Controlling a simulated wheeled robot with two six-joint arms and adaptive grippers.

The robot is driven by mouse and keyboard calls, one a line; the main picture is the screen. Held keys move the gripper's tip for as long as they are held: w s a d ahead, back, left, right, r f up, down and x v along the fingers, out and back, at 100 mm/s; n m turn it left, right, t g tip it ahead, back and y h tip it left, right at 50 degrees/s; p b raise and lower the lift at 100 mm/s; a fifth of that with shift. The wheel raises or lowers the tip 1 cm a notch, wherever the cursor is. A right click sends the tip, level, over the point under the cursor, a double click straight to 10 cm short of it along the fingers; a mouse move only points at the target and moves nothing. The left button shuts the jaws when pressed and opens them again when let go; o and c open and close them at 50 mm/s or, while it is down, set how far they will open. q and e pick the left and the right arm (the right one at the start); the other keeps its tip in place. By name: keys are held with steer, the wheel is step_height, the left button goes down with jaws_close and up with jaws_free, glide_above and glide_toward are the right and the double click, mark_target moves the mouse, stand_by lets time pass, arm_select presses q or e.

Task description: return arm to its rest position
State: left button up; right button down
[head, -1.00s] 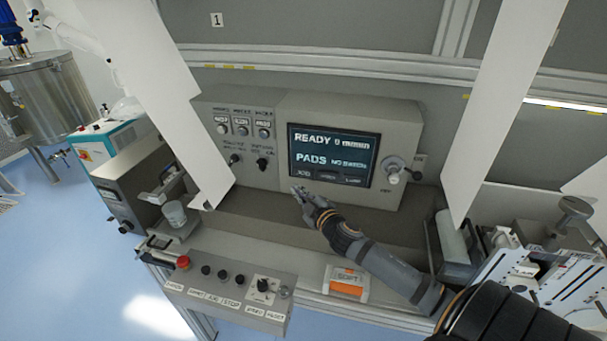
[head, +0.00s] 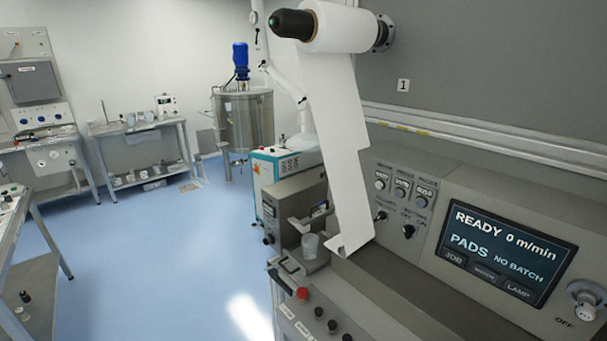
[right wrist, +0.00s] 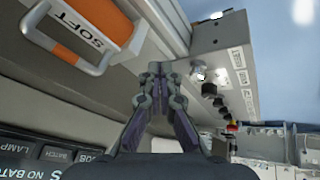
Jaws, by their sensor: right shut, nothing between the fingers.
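My right gripper (right wrist: 160,72) shows in the right wrist view. Its fingers are together with nothing between them, and it is apart from the things around it. It is above the converter's grey ledge, between the display panel (right wrist: 40,150) at lower left and the button box (right wrist: 208,80) at right. No arm of mine shows in the head view, where the panel's screen (head: 505,250) reads READY 0 m/min, PADS, NO BATCH. My left gripper is in neither view.
An orange-and-white piece marked SOFT (right wrist: 95,20) lies near the gripper. The blue floor (head: 160,250) at left is open.

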steer(key=s+a+g+y, duration=0.1)
steer(key=s+a+g, duration=0.15)
steer(key=s, duration=0.25)
steer(key=s+d+f+b, duration=0.1)
steer(key=s+f+b, duration=0.1)
steer(key=f, duration=1.5)
steer(key=s+d+f+b, duration=0.1)
steer(key=s+d+f, duration=0.1)
steer(key=f, duration=1.4)
steer(key=s+f+g+b, duration=0.1)
steer(key=s+f+g, duration=0.1)
steer(key=s+f, duration=1.3)
steer(key=shift+s+d+m+b, duration=0.15)
steer(key=shift+s+m+b, duration=0.25)
steer(key=shift+s, duration=0.6)
